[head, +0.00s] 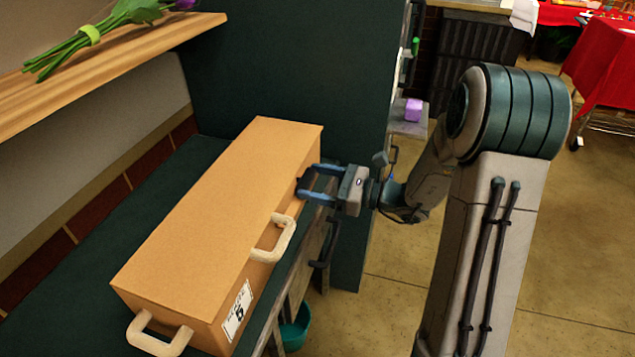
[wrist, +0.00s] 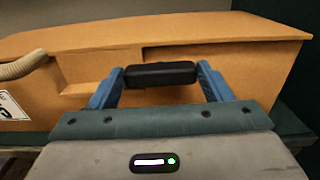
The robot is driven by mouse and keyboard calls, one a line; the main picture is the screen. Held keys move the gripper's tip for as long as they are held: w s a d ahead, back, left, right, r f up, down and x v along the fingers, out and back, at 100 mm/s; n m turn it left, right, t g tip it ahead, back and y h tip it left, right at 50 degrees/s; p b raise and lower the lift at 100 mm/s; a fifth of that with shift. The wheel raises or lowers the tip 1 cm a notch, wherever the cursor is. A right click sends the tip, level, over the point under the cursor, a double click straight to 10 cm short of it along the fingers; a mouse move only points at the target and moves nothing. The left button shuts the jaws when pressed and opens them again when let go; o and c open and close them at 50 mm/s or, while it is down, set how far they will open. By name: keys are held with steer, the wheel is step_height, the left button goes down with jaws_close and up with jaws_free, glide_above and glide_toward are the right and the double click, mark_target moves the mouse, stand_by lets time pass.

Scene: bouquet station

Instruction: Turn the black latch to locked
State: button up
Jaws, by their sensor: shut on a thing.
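The black latch (wrist: 160,74) is a short, rounded black bar on the front face of the long orange-brown box (head: 215,210). In the wrist view it lies level, between the blue fingers of my gripper (wrist: 160,88), which is shut on it. The latch's mount on the box is hidden behind the bar. In the head view my gripper (head: 310,184) reaches the box's right side near its far end, and the latch is mostly hidden there by the fingers. The box (wrist: 90,45) also fills the wrist view.
The box has a cream handle (head: 285,240) on its side and another (head: 150,335) at its near end, with a white label (head: 237,311) close by. It rests on a dark green counter (head: 75,255). A wooden shelf (head: 120,62) with flowers hangs above left.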

steer(key=o, duration=1)
steer(key=v, duration=1.4)
steer(key=shift+a, duration=0.1)
